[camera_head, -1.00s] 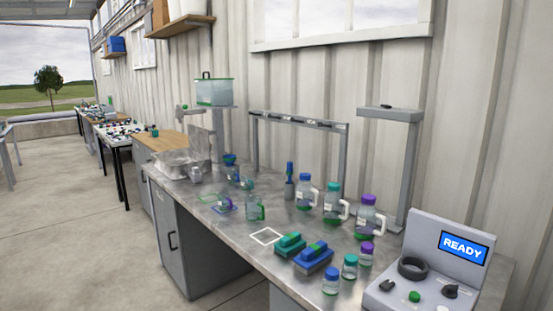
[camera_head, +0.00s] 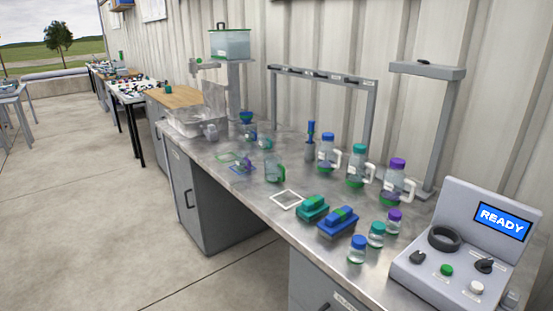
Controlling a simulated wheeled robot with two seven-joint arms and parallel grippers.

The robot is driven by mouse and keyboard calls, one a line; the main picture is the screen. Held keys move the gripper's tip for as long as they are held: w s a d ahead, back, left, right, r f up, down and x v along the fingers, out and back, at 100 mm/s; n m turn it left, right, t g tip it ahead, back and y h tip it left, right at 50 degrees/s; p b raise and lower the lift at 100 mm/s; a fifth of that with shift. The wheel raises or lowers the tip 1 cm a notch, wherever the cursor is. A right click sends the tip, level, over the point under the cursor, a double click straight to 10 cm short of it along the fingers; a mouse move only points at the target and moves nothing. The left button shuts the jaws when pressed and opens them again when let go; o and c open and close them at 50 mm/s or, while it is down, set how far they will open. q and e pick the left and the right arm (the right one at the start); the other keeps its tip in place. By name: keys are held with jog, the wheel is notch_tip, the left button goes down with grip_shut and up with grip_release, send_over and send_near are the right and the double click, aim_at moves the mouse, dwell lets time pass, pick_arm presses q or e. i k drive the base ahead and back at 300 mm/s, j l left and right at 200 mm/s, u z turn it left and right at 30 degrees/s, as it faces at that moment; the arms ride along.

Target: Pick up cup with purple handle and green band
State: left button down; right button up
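A small clear cup with a purple handle (camera_head: 245,161) stands at the blue-outlined square on the metal bench, left of the middle. It is too small to tell the colour of any band. A larger clear cup with a green handle (camera_head: 274,168) stands to its right, nearer to me. A small cup with teal on it (camera_head: 265,143) stands farther back. Neither of my grippers is in view.
The metal bench (camera_head: 250,197) also holds lidded jugs (camera_head: 356,165), small capped jars (camera_head: 376,234), green and blue blocks (camera_head: 337,222) and a console reading READY (camera_head: 470,235). The floor (camera_head: 90,225) left of the bench is clear.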

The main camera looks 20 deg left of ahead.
aim_at(243, 162)
jog(key=i+j+z, duration=0.15)
jog(key=j, duration=0.2)
jog(key=i+j+z, duration=0.1)
jog(key=j, duration=0.3)
jog(key=i+j+z, duration=0.15)
jog(key=j, duration=0.25)
jog(key=i+j+z, duration=0.1)
jog(key=i+j, duration=0.15)
jog(key=j, duration=0.2)
jog(key=i+j+z, duration=0.15)
jog(key=j, duration=0.25)
